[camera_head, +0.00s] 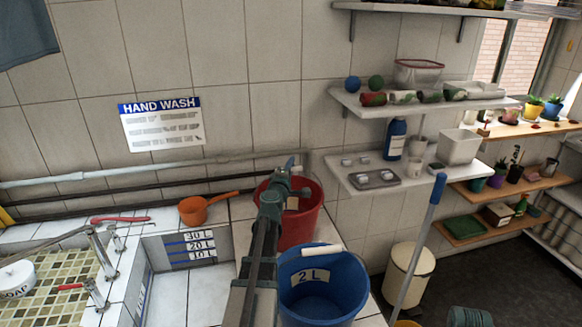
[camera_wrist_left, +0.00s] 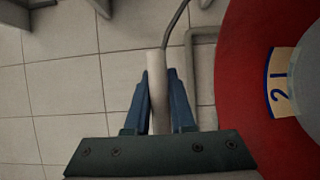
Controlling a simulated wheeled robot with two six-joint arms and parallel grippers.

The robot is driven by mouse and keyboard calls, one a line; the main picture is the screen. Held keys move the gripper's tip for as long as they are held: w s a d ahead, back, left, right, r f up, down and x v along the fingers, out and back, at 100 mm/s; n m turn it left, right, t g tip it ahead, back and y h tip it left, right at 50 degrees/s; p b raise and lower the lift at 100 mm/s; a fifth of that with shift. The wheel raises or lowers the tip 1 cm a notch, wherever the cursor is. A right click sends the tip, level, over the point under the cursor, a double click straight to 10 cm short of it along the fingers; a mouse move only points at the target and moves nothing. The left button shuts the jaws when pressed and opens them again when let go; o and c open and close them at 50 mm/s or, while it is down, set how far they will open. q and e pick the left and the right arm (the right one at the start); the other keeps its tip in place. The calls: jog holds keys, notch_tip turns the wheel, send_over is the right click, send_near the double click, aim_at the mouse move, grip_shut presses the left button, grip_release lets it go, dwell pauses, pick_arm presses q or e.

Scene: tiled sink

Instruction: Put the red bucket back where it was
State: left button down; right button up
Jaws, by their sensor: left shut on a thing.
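The red bucket (camera_head: 307,222) stands upright just behind the blue bucket in the head view, on or just above the tiled ledge; I cannot tell whether its base touches. My left arm crosses in front of it. My left gripper (camera_head: 290,165) is above its rim. In the left wrist view the blue fingers (camera_wrist_left: 160,95) are shut on the bucket's white handle grip (camera_wrist_left: 158,80), with a thin wire running up from it. The red bucket (camera_wrist_left: 238,75) fills the right side there, with a "2" label. My right gripper is not in view.
A blue bucket (camera_head: 325,290) marked 2 L stands in front. An orange saucepan (camera_head: 193,210) sits on the ledge at left, by the basin with litre marks. Shelves (camera_head: 410,100) hang above right.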

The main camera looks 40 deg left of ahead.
pick_arm(q)
jog(key=c, duration=0.8)
grip_release()
jog(key=shift+s+d+r, duration=0.1)
jog(key=shift+o, duration=0.2)
jog(key=shift+s, duration=0.1)
jog(key=v, duration=1.1)
jog(key=shift+s, duration=0.4)
jog(key=shift+d, duration=0.1)
